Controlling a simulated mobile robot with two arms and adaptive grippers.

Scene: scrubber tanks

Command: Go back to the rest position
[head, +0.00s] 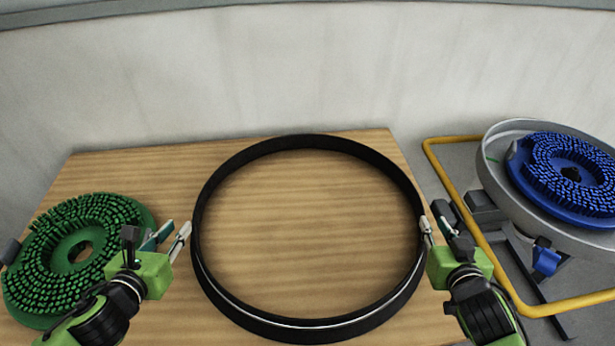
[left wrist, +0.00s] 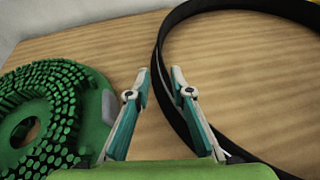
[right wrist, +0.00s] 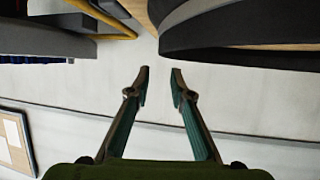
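My left gripper (head: 178,229) is open and empty at the left side of a large black ring (head: 307,141), above the wooden table. My right gripper (head: 432,218) is at the ring's right side. In the right wrist view its fingers (right wrist: 160,72) are apart with nothing between them, and a dark curved rim (right wrist: 240,35) shows at the upper right.
A green bristled brush disc (head: 120,222) lies at the table's left, close to my left gripper. The wooden table (head: 300,225) is bare inside the ring. A yellow rail (head: 455,190) and a grey round housing (head: 490,165) with a blue brush (head: 527,180) stand at the right.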

